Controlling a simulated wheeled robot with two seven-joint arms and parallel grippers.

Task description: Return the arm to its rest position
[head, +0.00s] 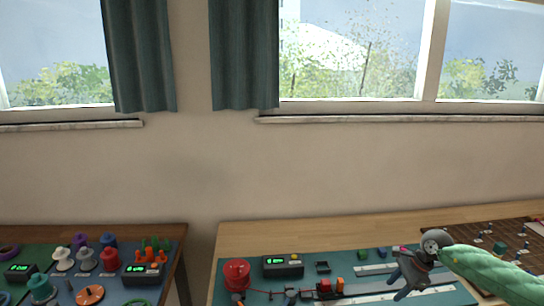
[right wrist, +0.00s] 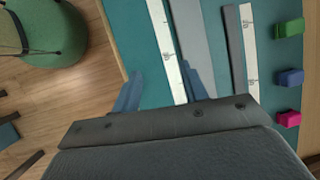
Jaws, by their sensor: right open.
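My right gripper (head: 396,286) hangs over the right part of the teal mat (head: 460,296) in the head view, with my green sleeved arm behind it. In the right wrist view its two bluish fingers (right wrist: 160,88) are spread apart with nothing between them. They are above the mat and a white marked strip (right wrist: 165,50); the exact height is hard to tell. My left gripper is not in view.
A red cylinder (head: 237,272), a dark box with a green display (head: 283,266) and small red and orange blocks (head: 328,286) stand left of the gripper. A pegged brown board (head: 505,238) lies at right. A green round stool (right wrist: 48,35) stands beside the table.

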